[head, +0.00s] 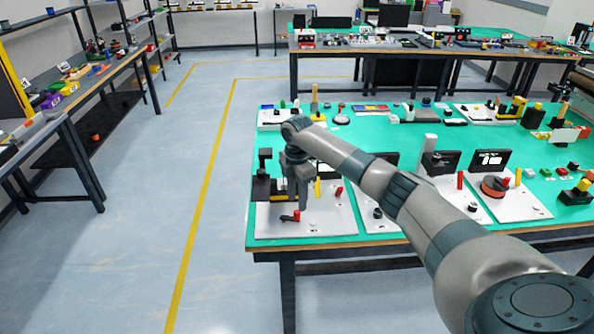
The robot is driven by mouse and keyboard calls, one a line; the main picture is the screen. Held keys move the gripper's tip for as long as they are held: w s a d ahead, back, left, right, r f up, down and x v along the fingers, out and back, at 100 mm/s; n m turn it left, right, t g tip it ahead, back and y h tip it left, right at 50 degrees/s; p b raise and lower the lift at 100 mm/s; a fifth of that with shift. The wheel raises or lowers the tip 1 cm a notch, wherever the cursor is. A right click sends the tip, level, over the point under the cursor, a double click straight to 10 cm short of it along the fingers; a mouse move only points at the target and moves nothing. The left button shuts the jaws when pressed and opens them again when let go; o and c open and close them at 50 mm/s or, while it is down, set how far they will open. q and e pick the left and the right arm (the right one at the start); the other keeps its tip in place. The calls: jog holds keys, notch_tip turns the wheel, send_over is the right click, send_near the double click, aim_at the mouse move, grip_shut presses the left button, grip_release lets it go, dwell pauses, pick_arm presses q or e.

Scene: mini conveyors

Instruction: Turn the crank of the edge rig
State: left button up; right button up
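A rig on a white base plate (330,228) stands at the near left corner of the green table. It has a black block (261,187) at its left and a yellow bar low beside it. A small black crank with a red grip (291,216) lies near the plate's front; I take it for the crank. My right gripper (300,203) points down over this plate, just above and behind the red grip. A gap between gripper and grip cannot be judged. Its fingers overlap in this view, so their opening is unclear. My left gripper is not in view.
The green table (385,170) holds more white plates with small devices, including one with a red disc (494,186), to the right under and beyond my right arm. A red upright piece (339,191) stands right of the gripper. The floor left of the table is clear.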

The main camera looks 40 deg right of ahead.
aim_at(297, 212)
notch_tip(297, 212, up, 12)
jog(key=b, duration=0.2)
jog(key=shift+b, duration=0.3)
dwell(0.3)
